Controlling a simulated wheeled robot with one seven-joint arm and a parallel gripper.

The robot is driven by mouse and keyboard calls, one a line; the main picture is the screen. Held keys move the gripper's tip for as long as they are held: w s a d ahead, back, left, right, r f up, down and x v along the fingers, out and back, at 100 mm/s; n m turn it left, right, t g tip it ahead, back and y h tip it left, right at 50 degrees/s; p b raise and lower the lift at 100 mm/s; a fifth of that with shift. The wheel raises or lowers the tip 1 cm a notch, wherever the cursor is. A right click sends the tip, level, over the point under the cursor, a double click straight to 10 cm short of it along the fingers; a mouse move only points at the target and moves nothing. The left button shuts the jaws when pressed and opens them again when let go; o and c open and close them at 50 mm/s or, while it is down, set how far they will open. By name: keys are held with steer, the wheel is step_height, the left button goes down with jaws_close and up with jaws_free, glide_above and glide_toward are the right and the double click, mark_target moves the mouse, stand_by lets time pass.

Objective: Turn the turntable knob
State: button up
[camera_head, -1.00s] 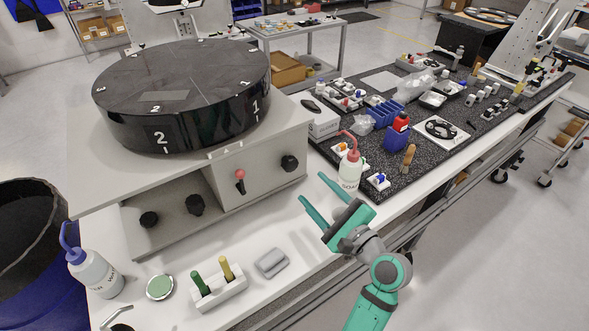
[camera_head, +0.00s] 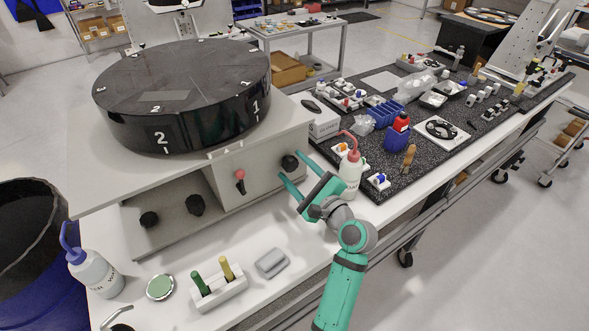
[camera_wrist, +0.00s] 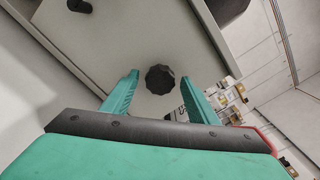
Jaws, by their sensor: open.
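The black turntable (camera_head: 190,122), a round drum with numbered sectors, stands on a grey box (camera_head: 262,170). A black knob (camera_head: 290,162) is on the right part of the box's front face. It also shows in the wrist view (camera_wrist: 160,79), between and beyond my fingertips. I cannot tell whether a finger touches the knob.
A red-capped wash bottle (camera_head: 349,178) stands close to the right of my gripper. A holder with green and yellow handles (camera_head: 222,292) and a grey block (camera_head: 271,262) lie on the white bench. Crowded small parts fill the speckled mat (camera_head: 410,185) at right.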

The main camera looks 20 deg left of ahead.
steer(key=c, duration=1.1)
steer(key=shift+o, duration=0.3)
steer(key=shift+n, duration=0.3)
